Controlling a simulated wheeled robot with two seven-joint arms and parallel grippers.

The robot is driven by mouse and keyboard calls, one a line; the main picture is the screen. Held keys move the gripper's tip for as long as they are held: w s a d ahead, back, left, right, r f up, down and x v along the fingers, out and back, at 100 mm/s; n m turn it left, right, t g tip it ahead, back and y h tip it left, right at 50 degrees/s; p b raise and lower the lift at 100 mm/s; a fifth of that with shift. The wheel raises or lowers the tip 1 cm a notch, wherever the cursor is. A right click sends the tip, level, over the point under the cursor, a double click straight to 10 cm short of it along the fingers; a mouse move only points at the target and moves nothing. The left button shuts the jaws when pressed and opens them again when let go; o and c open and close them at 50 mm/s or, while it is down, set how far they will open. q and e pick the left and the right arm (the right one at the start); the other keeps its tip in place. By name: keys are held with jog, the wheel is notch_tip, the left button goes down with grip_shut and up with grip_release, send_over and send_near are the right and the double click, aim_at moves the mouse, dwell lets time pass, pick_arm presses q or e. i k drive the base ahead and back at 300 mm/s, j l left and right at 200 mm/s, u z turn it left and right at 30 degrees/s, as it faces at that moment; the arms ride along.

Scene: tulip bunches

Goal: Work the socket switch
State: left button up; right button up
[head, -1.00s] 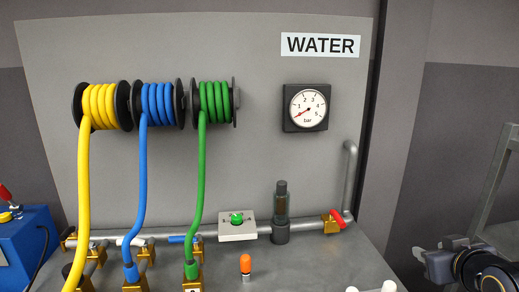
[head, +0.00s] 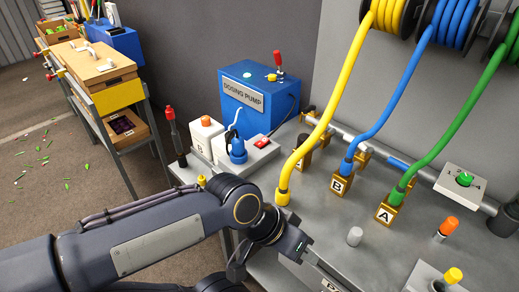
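A small red switch (head: 259,141) sits on a pale socket block on the grey bench, in front of the blue dosing pump box (head: 255,108). I take it to be the socket switch; its position is too small to read. A dark cable runs from the pump towards it. My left arm comes in from the lower left, and my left gripper (head: 318,268) is at the bottom centre, below and right of the switch and well apart from it. Its fingertips are not clearly visible, so its opening cannot be told. My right gripper is out of view.
A drawer cart (head: 100,75) stands at left.

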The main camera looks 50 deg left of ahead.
aim_at(263, 142)
jog(key=u, duration=1.85)
